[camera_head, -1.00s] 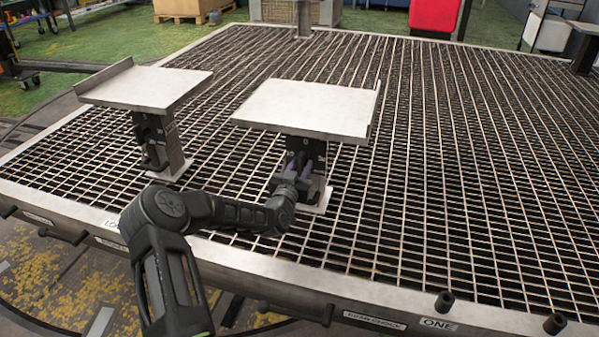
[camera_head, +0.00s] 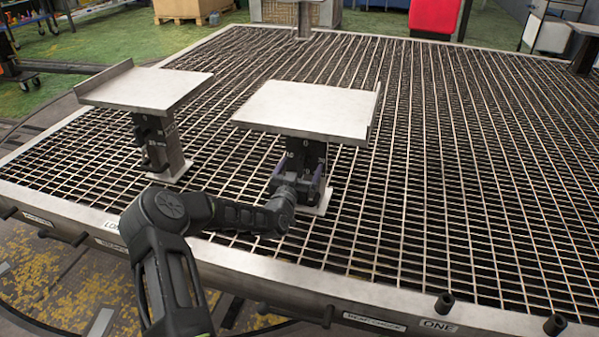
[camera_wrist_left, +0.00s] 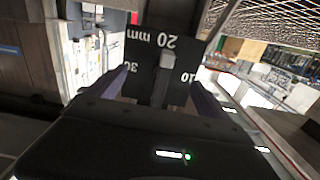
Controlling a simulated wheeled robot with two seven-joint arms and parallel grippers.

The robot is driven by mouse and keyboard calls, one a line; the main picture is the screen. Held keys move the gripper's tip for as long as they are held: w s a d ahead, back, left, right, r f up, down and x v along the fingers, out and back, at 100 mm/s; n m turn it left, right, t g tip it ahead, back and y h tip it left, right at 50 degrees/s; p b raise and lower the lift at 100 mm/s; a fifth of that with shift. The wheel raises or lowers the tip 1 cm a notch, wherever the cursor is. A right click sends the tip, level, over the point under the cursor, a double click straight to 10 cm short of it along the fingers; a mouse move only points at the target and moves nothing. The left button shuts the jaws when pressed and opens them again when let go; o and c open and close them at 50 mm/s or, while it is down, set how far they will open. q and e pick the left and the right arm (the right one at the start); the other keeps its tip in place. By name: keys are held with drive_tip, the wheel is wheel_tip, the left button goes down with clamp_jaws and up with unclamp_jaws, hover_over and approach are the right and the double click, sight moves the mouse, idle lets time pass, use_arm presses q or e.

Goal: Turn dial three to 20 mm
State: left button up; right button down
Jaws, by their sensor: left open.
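The dial plate (camera_wrist_left: 181,48) is dark with white marks "20 mm", "10" and "30", upside down in the left wrist view. A grey pointer bar (camera_wrist_left: 164,77) lies on it, its far end beside the "20". In the head view the dial (camera_head: 311,148) is on the post under the right-hand platform, partly hidden by my gripper. I cannot read its number. My left gripper (camera_head: 298,168) is open in front of it. In the wrist view its purple fingers (camera_wrist_left: 161,84) stand on both sides of the bar, with gaps visible. My right gripper is not in view.
The right-hand platform (camera_head: 310,107) overhangs the dial closely. A second platform (camera_head: 147,87) on its own post stands to the left. The grating (camera_head: 450,180) is open to the right. Black knobs (camera_head: 444,302) stick up at the front edge.

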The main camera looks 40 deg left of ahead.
use_arm(q)
drive_tip(key=shift+p+v, duration=0.6)
drive_tip(key=shift+v, duration=1)
drive_tip(key=p, duration=0.2)
approach(299, 170)
drive_tip(key=shift+x, duration=1.15)
